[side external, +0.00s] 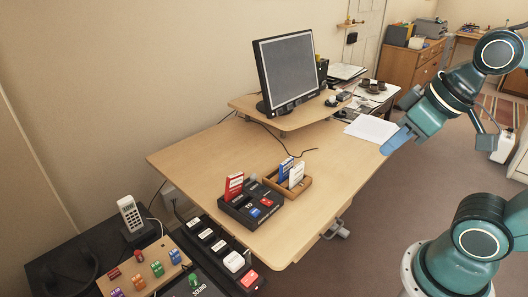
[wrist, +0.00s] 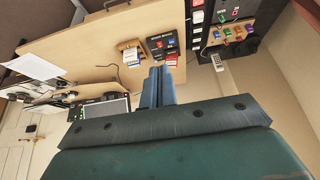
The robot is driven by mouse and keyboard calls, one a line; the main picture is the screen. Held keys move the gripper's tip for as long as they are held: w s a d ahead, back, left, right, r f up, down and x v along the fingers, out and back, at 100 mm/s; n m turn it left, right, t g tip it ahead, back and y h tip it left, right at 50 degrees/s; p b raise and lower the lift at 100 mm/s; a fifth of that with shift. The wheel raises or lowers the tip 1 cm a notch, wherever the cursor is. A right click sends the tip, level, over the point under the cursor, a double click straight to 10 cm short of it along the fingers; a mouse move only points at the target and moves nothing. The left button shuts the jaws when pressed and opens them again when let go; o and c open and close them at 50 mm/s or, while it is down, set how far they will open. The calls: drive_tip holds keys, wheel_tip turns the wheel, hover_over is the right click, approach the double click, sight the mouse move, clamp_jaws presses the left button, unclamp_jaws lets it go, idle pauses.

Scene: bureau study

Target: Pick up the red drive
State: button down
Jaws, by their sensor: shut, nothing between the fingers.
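The red drive (side external: 234,186) stands upright in the left part of a black dock (side external: 248,208) on the wooden desk. In the wrist view the red drive (wrist: 171,60) shows as a small red and white piece at the lower edge of the dock (wrist: 160,38), just beyond my fingertips in the picture. My gripper (side external: 390,148) is in the air at the desk's right edge in the side view, well away from the drive. Its blue fingers (wrist: 157,70) are shut and empty.
A wooden holder (side external: 290,185) with blue and white drives stands right of the dock. A monitor (side external: 288,70) stands on a raised shelf behind. Black panels with switches (side external: 225,250) lie at the front left. Papers (side external: 371,128) lie at the desk's right. The desk's middle is clear.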

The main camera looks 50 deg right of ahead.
drive_tip(key=c, duration=2.1)
unclamp_jaws()
drive_tip(key=o, duration=0.8)
drive_tip(key=shift+c, duration=0.2)
drive_tip(key=w+a+r+m+g+y, duration=0.2)
drive_tip(key=w+m, duration=0.6)
drive_tip(key=w, duration=1.6)
drive_tip(key=w+f+m+g, duration=0.1)
drive_tip(key=w+f+m, duration=0.2)
drive_tip(key=w+f, duration=0.3)
drive_tip(key=w+d+f+m+g, duration=0.1)
drive_tip(key=w+f+m, duration=0.2)
drive_tip(key=w+f, duration=0.4)
drive_tip(key=w+d+f+m+g, duration=0.1)
drive_tip(key=w+f+m, duration=0.2)
drive_tip(key=w+f, duration=0.3)
drive_tip(key=shift+w+d+f+m+g, duration=0.1)
drive_tip(key=shift+f+m+g, duration=0.05)
drive_tip(key=shift+f, duration=0.8)
drive_tip(key=shift+w+d+f+m+g, duration=0.1)
drive_tip(key=shift+f+m+g, duration=0.05)
drive_tip(key=shift+f, duration=0.8)
